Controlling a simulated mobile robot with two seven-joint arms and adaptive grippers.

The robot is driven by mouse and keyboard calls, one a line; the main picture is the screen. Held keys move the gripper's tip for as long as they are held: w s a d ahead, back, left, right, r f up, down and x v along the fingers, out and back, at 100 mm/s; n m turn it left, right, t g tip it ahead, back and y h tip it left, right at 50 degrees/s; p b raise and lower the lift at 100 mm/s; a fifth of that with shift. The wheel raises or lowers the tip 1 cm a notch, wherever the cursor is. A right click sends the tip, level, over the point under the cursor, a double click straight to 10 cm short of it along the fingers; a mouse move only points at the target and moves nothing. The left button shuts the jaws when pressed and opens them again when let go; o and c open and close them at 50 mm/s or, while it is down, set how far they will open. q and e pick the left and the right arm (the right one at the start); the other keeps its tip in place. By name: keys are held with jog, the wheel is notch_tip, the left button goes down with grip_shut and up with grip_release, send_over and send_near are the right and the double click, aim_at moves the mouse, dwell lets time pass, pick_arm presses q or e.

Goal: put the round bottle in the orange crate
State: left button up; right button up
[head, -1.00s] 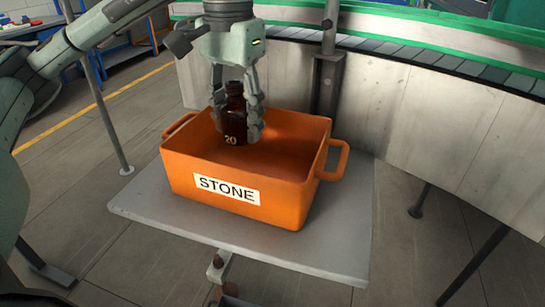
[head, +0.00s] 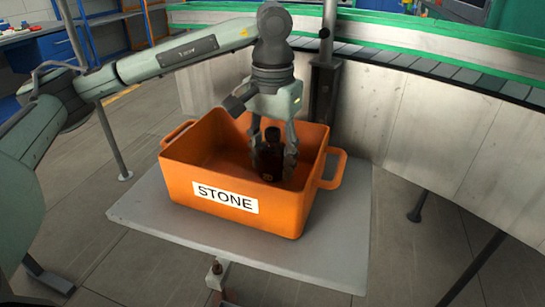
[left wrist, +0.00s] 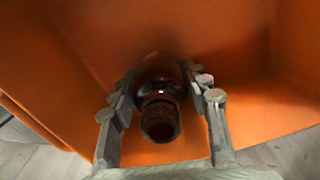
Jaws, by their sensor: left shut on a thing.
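A dark amber bottle (head: 271,160) is upright between the fingers of my left gripper (head: 274,163), which is shut on it. The bottle is inside the orange crate (head: 180,178), toward its right half and below the rim. The crate has a white label reading STONE. In the left wrist view the bottle (left wrist: 160,85) shows neck toward the camera between the fingers (left wrist: 160,112), with the crate's orange walls around it. I cannot tell whether the bottle's base touches the crate floor. My right gripper is not in view.
The crate stands on a grey platform (head: 140,205) with bare margin around it. A curved conveyor (head: 450,72) with a green rail and pale side panels runs behind and to the right. A thin post stands at the left.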

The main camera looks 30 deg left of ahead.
pick_arm(q)
jog(key=shift+f, duration=0.1)
jog(key=o, duration=1.2)
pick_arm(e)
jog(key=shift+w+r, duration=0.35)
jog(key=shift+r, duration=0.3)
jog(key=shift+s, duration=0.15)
